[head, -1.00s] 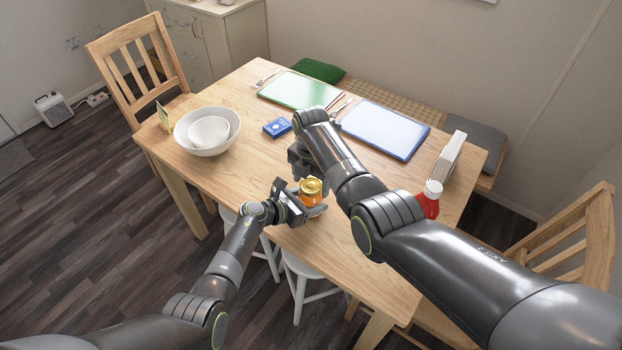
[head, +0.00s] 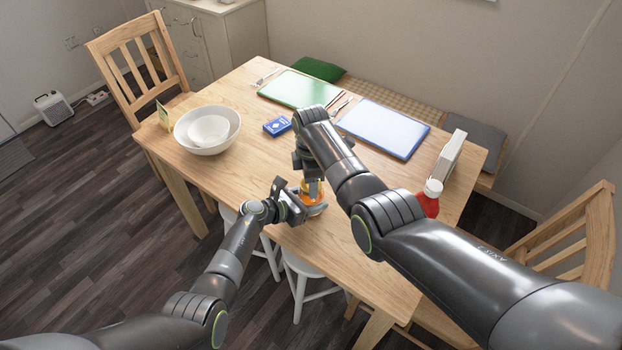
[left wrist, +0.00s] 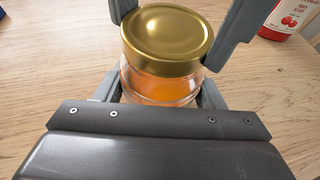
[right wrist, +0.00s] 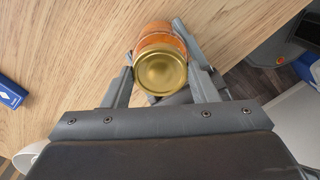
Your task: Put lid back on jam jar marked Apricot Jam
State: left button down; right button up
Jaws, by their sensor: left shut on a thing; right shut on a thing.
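The jam jar (head: 316,199) is clear glass with orange contents and stands near the table's front edge. Its label cannot be read. My left gripper (head: 300,206) is shut on the jar's body from the front left. The gold lid (left wrist: 167,38) sits on top of the jar in the left wrist view. Whether it is fully tightened cannot be told. My right gripper (right wrist: 163,82) is shut on the lid from above, one finger on each side. The lid also shows face-on in the right wrist view (right wrist: 160,72). In the head view my right arm partly hides the jar top.
A red bottle with a white cap (head: 431,198) stands right of the jar. White bowls (head: 208,131), a blue box (head: 277,127), a green board (head: 300,89), a blue board (head: 384,129) and a napkin holder (head: 450,156) are farther off. The table (head: 250,180) left of the jar is clear.

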jog(key=m, duration=0.9)
jog(key=shift+m, duration=0.3)
jog(key=m, duration=0.7)
jog(key=shift+m, duration=0.4)
jog(key=m, duration=1.4)
jog(key=o, duration=1.2)
jog(key=shift+f, duration=0.1)
jog(key=shift+c, duration=0.2)
